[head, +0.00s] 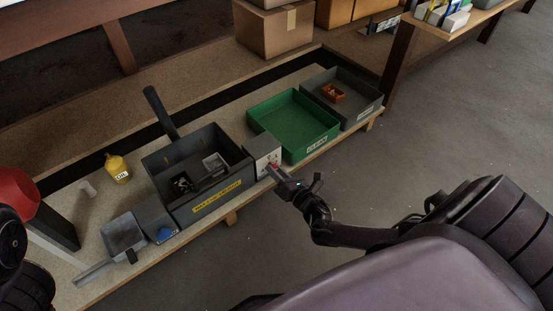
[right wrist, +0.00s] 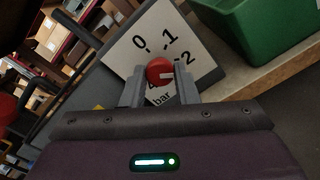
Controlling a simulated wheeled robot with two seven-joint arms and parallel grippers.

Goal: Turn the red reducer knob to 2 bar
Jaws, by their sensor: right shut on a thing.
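The red reducer knob (right wrist: 160,70) sits on a white dial plate (right wrist: 122,58) marked 0, 1, 2 and "bar"; another figure is partly hidden. A short pale mark on the knob points to the right in the right wrist view, toward the side of the 2; its exact setting is hard to read. My right gripper (right wrist: 159,78) is shut on the knob, one finger on each side. In the head view my right gripper (head: 275,175) is at the front of the pale reducer box (head: 263,153), hiding much of the knob. My left gripper is not in view.
A dark grey bin with a yellow label (head: 217,203) stands left of the box, a green tray (head: 329,146) right of it. A grey tray (head: 374,107) is farther right. The floor in front is clear.

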